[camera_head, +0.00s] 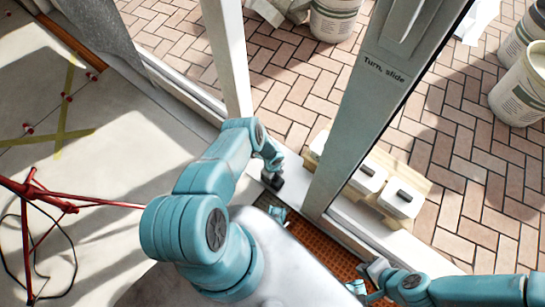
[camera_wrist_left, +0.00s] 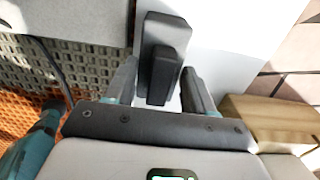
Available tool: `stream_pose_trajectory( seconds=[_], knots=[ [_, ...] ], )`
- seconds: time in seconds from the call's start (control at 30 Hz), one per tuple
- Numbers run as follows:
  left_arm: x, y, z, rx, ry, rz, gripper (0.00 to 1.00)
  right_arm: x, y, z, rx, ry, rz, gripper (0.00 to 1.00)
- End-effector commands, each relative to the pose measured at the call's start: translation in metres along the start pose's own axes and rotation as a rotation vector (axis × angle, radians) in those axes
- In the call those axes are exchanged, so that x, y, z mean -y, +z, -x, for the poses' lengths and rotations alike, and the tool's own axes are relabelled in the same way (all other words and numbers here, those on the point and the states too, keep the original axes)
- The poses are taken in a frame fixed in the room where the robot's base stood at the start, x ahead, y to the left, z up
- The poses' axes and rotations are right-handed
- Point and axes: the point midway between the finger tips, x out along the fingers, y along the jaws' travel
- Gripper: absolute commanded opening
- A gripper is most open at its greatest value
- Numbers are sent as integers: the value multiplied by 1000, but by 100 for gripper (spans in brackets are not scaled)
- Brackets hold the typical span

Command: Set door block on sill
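The door block, a dark grey block with a raised narrower part, shows in the left wrist view (camera_wrist_left: 165,35) on a pale surface. It also shows in the head view (camera_head: 273,182), at the edge of the pale sill (camera_head: 345,212). My left gripper (camera_wrist_left: 160,85) has its fingers apart on either side of the block's raised part, with gaps showing beside it. In the head view my left arm partly hides this gripper. My right gripper (camera_head: 367,278) is open and empty, low over the orange mat, away from the block.
A door frame post (camera_head: 340,140) marked "Turn, slide" stands right of the block. Beyond it, white cases (camera_head: 405,198) lie on wood. Buckets (camera_head: 335,18) stand on brick paving. An orange grid mat (camera_head: 318,247) lies near me; a red stand (camera_head: 48,200) is at left.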

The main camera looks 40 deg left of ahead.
Motion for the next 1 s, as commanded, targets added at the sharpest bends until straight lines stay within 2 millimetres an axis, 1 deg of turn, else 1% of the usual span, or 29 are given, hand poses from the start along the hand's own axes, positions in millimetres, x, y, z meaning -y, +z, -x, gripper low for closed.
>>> stream_pose_trajectory(
  seconds=[0.03,0.07,0.33,0.43,0.57,0.7,0.8,0.9,1.0],
  knots=[
    [0,0,0,0,0,0,69,0,0,0,0,0,0,0],
    [0,0,0,0,0,0,78,0,0,0,0,0,0,0],
    [0,0,0,0,0,0,78,0,0,0,0,0,0,0],
    [0,0,6,0,0,1,78,2,0,7,0,0,0,0],
    [0,0,34,0,0,-1,78,10,1,26,0,0,0,0],
    [0,0,70,0,0,-1,78,18,1,51,0,0,0,0],
    [0,0,91,-1,0,-1,78,23,1,64,0,0,0,0],
    [0,0,108,-1,0,0,78,27,1,74,0,0,0,0],
    [0,0,118,-1,0,0,78,29,2,80,0,0,0,0]
  ],
)
